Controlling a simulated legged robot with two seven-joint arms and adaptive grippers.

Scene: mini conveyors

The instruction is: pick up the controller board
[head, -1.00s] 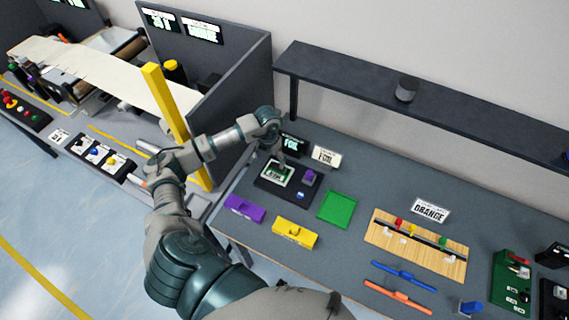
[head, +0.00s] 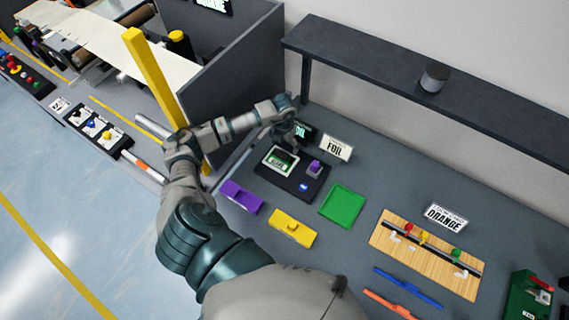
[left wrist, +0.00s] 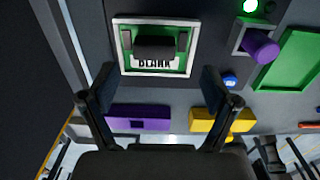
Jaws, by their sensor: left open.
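A green board in a white frame (head: 281,160), which looks like the controller board, lies in a black fixture (head: 303,192) on the grey table. In the left wrist view the board (left wrist: 124,40) shows a dark block and a label reading "BLANK". My left gripper (head: 287,138) is at the far edge of the fixture, near the board. In the left wrist view its two fingers (left wrist: 158,88) are spread wide with nothing between them; the board lies beyond the fingertips, not touched. My right gripper is not in view.
A purple knob (head: 314,167) and a blue button stand on the fixture, right of the board. A purple block (head: 241,197), yellow block (head: 292,229) and green tray (head: 342,206) lie in front. A "FOIL" sign (head: 336,147) stands behind, and a dark shelf (head: 430,85) runs above.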

